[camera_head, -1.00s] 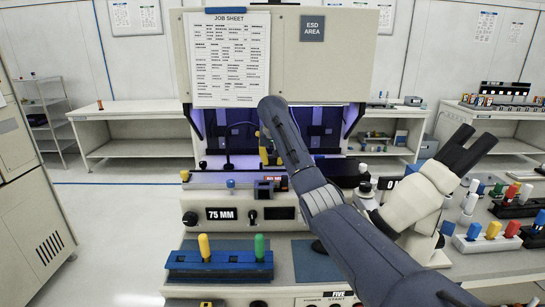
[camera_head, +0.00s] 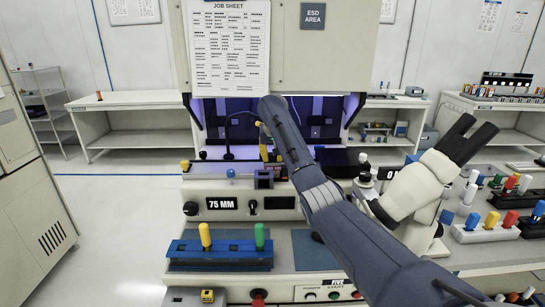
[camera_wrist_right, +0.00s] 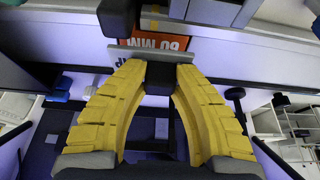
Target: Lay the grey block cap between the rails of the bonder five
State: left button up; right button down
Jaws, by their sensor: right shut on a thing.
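My right gripper (camera_head: 266,150) reaches into the lit opening of the bonder (camera_head: 285,188), whose front label reads FIVE. In the right wrist view its yellow fingers (camera_wrist_right: 160,72) are closed on a dark grey block, which I take for the grey block cap (camera_wrist_right: 158,82). A light grey bar (camera_wrist_right: 123,54) crosses just beyond the fingertips; whether it belongs to the cap or to a rail I cannot tell. In the head view the cap is too small to make out. The rails are not clearly seen. My left gripper is not in view.
A blue rack (camera_head: 220,256) with yellow and green pegs stands at the bonder's front. A microscope (camera_head: 425,183) is close to the right of my arm. An orange label (camera_wrist_right: 152,44) shows beyond the fingers. Coloured-handled tools (camera_head: 490,227) sit on the right bench.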

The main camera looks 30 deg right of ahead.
jog(key=shift+f, duration=0.2)
dwell(0.5)
jog(key=shift+f, duration=0.7)
jog(key=shift+f, duration=0.45)
dwell(0.7)
jog(key=c, duration=1)
grip_release()
jog(key=shift+r, duration=0.2)
jog(key=shift+v, duration=5.85)
jog(key=shift+a, duration=0.1)
